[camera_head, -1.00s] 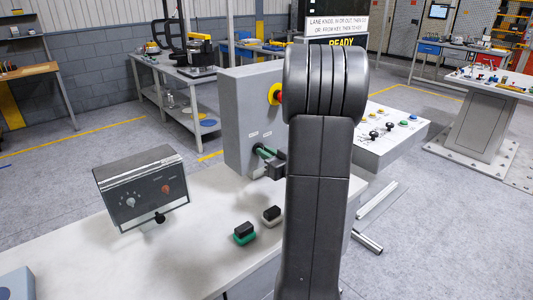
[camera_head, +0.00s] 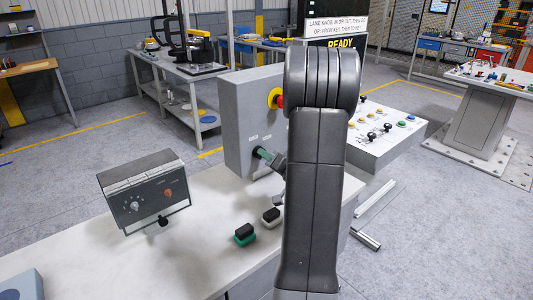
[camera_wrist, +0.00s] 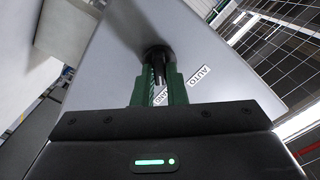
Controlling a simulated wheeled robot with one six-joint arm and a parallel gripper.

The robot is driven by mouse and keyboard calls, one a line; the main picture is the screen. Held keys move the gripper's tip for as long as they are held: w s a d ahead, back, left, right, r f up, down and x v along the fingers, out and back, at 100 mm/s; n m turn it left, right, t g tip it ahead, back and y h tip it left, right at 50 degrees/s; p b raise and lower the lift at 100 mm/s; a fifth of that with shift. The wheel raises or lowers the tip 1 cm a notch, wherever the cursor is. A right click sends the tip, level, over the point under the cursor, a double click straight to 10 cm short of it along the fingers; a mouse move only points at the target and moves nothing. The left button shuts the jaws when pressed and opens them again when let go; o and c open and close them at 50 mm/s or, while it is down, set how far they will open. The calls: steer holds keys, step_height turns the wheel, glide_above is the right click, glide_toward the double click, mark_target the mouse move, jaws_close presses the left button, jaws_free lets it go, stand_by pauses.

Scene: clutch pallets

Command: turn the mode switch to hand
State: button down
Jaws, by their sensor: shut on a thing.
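The mode switch (camera_wrist: 156,55) is a dark knob on the face of a grey control box (camera_head: 234,112), seen close up in the wrist view. My gripper (camera_wrist: 158,78) has its green fingers shut on the knob, and they hide most of it. The wrist view is rolled against the box. An "AUTO" label (camera_wrist: 199,76) shows right of the fingers. A second label (camera_wrist: 162,97), ending in "ND", is partly hidden by a finger. In the head view my gripper (camera_head: 264,154) meets the lower front of the box, and my arm hides part of it.
A red and yellow emergency stop (camera_head: 277,98) sits higher on the box. A small dialled panel (camera_head: 143,195) stands left on the white bench. A button console (camera_head: 385,130) is at right.

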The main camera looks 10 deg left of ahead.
steer(key=shift+m+p, duration=0.4)
steer(key=shift+m, duration=0.7)
steer(key=c, duration=1.5)
jaws_free()
steer(key=shift+o, duration=0.2)
steer(key=shift+d, duration=0.1)
steer(key=b+v, duration=0.2)
steer(key=v, duration=1.1)
steer(key=shift+s+d, duration=0.2)
